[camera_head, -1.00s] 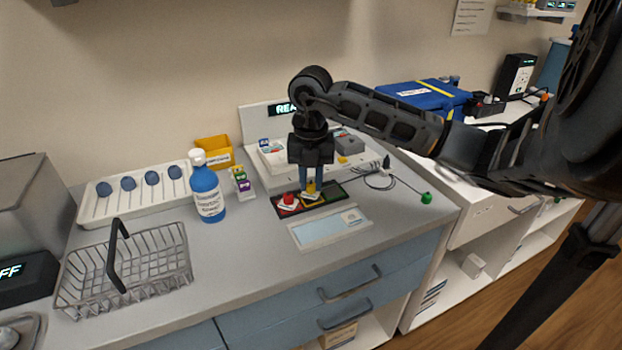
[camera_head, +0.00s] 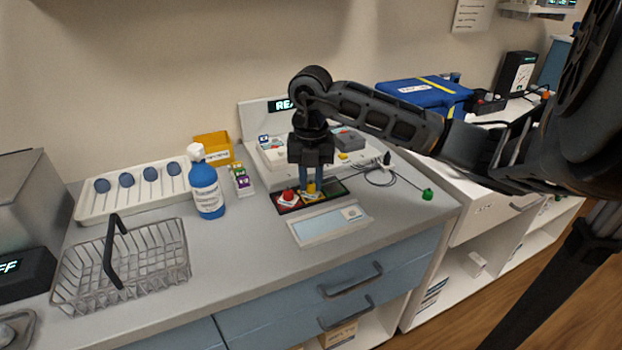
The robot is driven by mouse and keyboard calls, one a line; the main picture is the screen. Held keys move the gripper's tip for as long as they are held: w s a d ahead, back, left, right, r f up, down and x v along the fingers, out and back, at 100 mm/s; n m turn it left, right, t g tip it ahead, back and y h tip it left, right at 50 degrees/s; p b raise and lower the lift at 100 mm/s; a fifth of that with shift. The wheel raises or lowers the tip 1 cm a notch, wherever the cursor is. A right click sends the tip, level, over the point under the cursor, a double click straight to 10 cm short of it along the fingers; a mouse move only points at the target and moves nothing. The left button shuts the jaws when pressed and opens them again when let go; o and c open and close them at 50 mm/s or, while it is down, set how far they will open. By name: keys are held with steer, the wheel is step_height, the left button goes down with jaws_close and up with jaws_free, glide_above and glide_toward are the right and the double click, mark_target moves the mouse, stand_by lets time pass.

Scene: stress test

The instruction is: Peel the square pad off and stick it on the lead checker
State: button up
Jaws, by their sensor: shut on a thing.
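My gripper (camera_head: 311,187) points straight down over a dark tray (camera_head: 337,189) on the counter. It is shut on a small yellow pad (camera_head: 312,196), which is partly hidden by the fingers. The pad is low, at the tray; I cannot tell whether it touches it. I cannot tell which thing is the lead checker.
A light panel (camera_head: 327,224) lies in front of the tray. A blue bottle (camera_head: 207,190), a strip of coloured pieces (camera_head: 241,180) and a yellow bin (camera_head: 213,147) stand left. A wire basket (camera_head: 120,268) is further left. A cable with a green end (camera_head: 427,194) lies right.

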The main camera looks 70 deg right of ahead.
steer(key=o, duration=0.5)
steer(key=shift+r, duration=0.1)
steer(key=shift+r+p, duration=1)
steer(key=shift+r, duration=0.95)
steer(key=o, duration=0.6)
steer(key=shift+c, duration=0.2)
steer(key=shift+r, duration=0.1)
steer(key=shift+r+p, duration=0.55)
steer(key=shift+r, duration=0.85)
